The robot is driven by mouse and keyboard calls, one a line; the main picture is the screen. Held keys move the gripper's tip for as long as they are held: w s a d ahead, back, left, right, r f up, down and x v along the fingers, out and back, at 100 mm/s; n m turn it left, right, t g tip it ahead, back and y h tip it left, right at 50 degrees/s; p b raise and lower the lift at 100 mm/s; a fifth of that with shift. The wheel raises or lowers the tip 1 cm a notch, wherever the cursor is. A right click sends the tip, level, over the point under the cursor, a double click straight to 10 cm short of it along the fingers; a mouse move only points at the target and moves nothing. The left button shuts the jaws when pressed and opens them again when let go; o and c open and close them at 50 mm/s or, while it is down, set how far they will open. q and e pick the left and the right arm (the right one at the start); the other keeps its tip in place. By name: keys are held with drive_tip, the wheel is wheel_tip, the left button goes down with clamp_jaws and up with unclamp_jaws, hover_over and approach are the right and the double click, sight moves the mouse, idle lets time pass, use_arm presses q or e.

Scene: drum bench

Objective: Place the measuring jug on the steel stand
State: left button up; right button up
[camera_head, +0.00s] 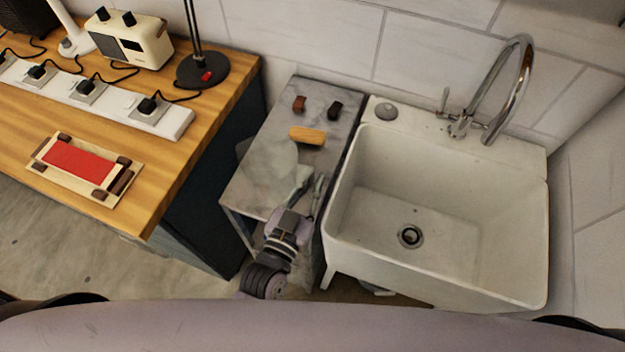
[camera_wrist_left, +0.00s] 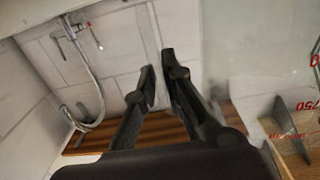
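The measuring jug (camera_head: 272,163) is a faint clear shape on the grey streaked top of a stand (camera_head: 330,100) between the bench and the sink; I take this to be the steel stand. In the left wrist view the clear jug (camera_wrist_left: 290,135) fills the right side, with red markings. My left gripper (camera_head: 308,189) is just right of the jug over the stand's front part. Its two fingers (camera_wrist_left: 158,72) are apart, with nothing seen between them. The jug's exact outline is hard to make out. My right gripper is not in view.
A tan block (camera_head: 307,135), a brown piece (camera_head: 299,104) and a black piece (camera_head: 335,109) lie on the stand's back half. A white sink (camera_head: 450,210) with a tall tap (camera_head: 520,80) adjoins on the right. The wooden bench (camera_head: 185,160) is on the left.

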use_arm(q)
drive_tip(key=o, duration=0.3)
drive_tip(key=shift+r, duration=0.25)
drive_tip(key=b+v, duration=0.2)
drive_tip(key=v, duration=1)
